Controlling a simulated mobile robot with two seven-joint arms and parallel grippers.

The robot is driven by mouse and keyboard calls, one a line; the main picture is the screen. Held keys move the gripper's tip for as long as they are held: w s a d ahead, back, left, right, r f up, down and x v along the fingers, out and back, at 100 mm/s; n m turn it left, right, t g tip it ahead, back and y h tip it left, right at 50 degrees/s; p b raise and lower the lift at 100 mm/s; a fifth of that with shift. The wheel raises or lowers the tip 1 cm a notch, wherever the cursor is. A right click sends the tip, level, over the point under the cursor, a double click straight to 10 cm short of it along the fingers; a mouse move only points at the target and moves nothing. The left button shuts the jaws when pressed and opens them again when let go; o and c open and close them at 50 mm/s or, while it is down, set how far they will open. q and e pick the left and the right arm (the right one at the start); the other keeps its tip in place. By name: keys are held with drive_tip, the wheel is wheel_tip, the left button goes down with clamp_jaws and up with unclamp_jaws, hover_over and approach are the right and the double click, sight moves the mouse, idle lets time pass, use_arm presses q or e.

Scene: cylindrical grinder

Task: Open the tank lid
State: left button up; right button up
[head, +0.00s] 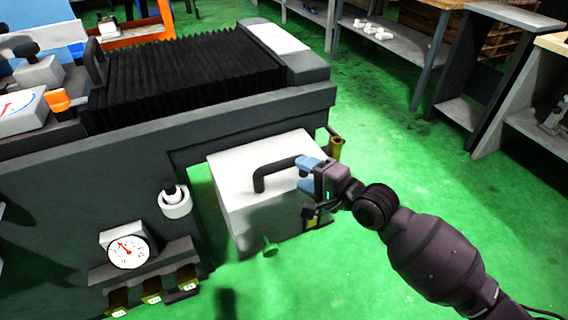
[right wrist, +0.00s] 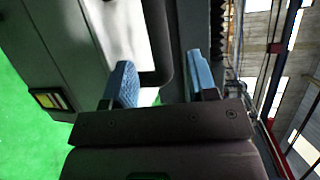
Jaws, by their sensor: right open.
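The tank (head: 238,212) is a pale grey box standing on the floor beside the dark machine bed, and its white lid (head: 238,165) lies flat on top. A black bar handle (head: 272,171) rises from the lid. My right gripper (head: 308,174), with blue fingertips, is at the right end of the handle and partly hides it. In the right wrist view my right gripper (right wrist: 162,78) is open, and the handle (right wrist: 156,35) shows between its two fingers, apart from the left one; contact on the right is unclear. My left gripper is not in view.
The grinder's bed (head: 150,142) with black bellows (head: 185,70) rises behind and left of the tank. A pressure gauge (head: 127,249) and a white-collared knob (head: 174,200) are at front left. Grey benches (head: 390,40) stand at back right. Green floor to the right is free.

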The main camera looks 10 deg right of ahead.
sight(288, 167)
drive_tip(key=b+x, duration=0.1)
drive_tip(key=x, duration=0.4)
drive_tip(key=shift+w+f, duration=0.1)
drive_tip(key=shift+f, duration=0.15)
drive_tip(key=shift+x, duration=0.9)
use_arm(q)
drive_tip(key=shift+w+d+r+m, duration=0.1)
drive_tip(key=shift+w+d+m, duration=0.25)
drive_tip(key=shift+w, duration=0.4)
use_arm(e)
drive_tip(key=shift+r, duration=0.25)
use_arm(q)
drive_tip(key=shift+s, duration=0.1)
use_arm(e)
drive_tip(key=shift+c, duration=0.2)
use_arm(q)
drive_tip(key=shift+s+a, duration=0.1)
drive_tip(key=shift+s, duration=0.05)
use_arm(e)
clamp_jaws()
